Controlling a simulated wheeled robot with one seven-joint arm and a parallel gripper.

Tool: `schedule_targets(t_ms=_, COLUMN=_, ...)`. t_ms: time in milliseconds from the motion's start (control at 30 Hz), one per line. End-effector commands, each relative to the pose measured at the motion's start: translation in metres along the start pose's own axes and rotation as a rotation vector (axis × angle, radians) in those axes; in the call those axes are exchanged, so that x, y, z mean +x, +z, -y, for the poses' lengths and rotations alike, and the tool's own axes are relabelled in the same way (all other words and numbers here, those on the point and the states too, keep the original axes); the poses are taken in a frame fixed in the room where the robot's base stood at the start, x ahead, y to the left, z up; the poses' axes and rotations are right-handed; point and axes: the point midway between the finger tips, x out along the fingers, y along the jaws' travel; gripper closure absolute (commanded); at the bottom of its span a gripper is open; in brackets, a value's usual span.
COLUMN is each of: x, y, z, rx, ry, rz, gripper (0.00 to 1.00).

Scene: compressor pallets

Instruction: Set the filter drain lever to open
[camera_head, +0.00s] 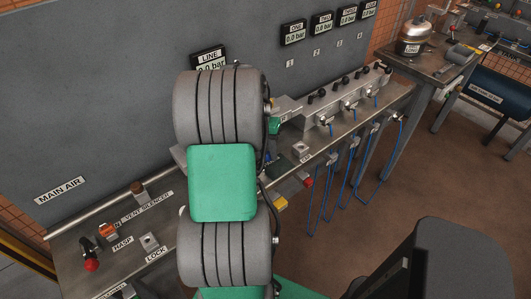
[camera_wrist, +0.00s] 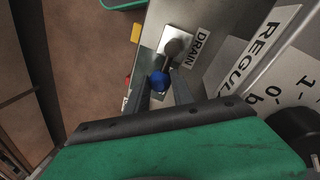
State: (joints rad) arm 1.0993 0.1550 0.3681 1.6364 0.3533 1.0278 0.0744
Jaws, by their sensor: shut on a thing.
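The filter drain lever (camera_wrist: 171,60) shows in the wrist view, on a pale plate beside the label DRAIN (camera_wrist: 202,47). It has a dark grey pivot and a blue ball knob (camera_wrist: 159,81) at its end, nearest to me. My gripper (camera_wrist: 162,84) has its two dark fingers either side of the blue knob and is shut on it. In the head view my own grey and green arm hides the lever and the gripper fingers.
The bench (camera_head: 105,238) carries a vent silencer (camera_head: 138,190), a red-knobbed lever (camera_head: 91,264) and a lock block (camera_head: 150,242). A manifold (camera_head: 345,100) with blue hoses is at right. The LINE gauge (camera_head: 209,60) is on the grey panel. Floor at right is mostly clear.

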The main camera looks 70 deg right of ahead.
Motion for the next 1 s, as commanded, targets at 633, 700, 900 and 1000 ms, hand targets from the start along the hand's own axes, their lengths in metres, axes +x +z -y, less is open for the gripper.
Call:
schedule_targets(t_ms=633, x=-0.001, y=-0.002, z=0.001, rx=-0.002, ry=-0.002, rz=-0.005, gripper=0.50)
schedule_targets(t_ms=700, x=-0.001, y=-0.001, z=0.001, rx=-0.002, ry=-0.002, rz=-0.004, gripper=0.50)
schedule_targets(t_ms=900, x=-0.005, y=-0.002, z=0.001, rx=-0.001, ry=-0.002, rz=-0.005, gripper=0.50)
schedule_targets(t_ms=1000, x=-0.020, y=-0.002, z=0.002, rx=-0.003, ry=-0.003, rz=-0.008, gripper=0.50)
